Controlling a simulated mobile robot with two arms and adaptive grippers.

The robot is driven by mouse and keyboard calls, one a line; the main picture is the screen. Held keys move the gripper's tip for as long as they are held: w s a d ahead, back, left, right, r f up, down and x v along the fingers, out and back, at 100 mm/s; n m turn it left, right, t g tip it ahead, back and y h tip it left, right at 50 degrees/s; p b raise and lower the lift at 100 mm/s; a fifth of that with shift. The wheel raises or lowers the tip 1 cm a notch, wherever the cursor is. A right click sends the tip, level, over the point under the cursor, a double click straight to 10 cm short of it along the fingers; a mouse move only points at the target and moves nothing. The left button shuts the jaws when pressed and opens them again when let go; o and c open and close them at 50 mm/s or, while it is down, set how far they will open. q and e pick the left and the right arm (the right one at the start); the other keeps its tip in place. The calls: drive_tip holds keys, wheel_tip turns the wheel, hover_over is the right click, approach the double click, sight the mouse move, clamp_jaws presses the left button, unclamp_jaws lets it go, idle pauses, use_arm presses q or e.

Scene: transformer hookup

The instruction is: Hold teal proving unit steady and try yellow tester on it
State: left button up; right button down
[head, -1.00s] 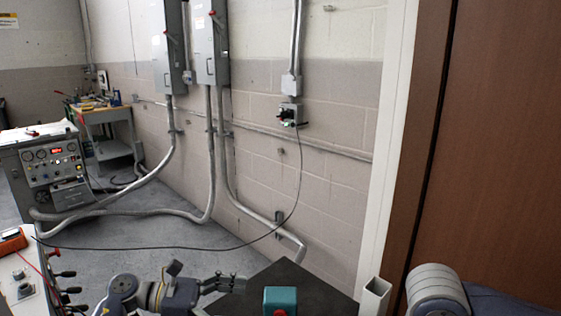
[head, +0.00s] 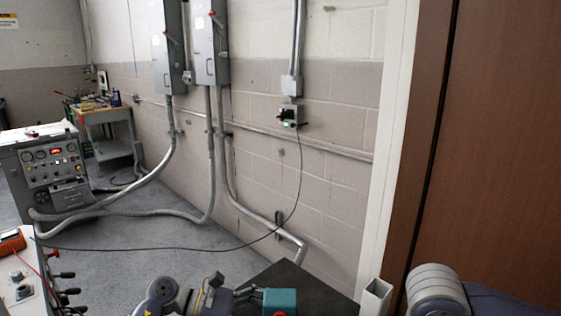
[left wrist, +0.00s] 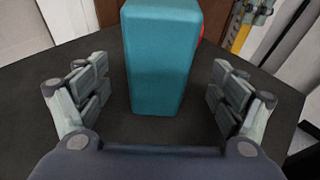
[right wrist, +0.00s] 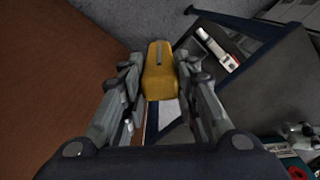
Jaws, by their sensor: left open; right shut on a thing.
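The teal proving unit (head: 280,300) stands upright on a dark tabletop (head: 325,290) at the bottom of the head view. In the left wrist view the proving unit (left wrist: 162,60) is between the fingers of my open left gripper (left wrist: 160,92), with gaps on both sides. In the head view my left gripper (head: 250,293) reaches it from the left. The yellow tester (right wrist: 159,75) is held between the fingers of my right gripper (right wrist: 160,82), above the floor. My right gripper is hidden in the head view.
An orange meter (head: 12,242) with a red lead lies on a bench at the lower left. A square post (head: 375,295) stands right of the dark table. In the right wrist view, a grey shelf (right wrist: 225,95) holds a white item (right wrist: 215,48).

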use_arm(q)
drive_tip(key=shift+d+f, duration=0.1)
drive_tip(key=shift+d, duration=0.4)
drive_tip(key=c, duration=0.7)
idle(0.4)
drive_tip(key=c, duration=0.7)
idle(0.5)
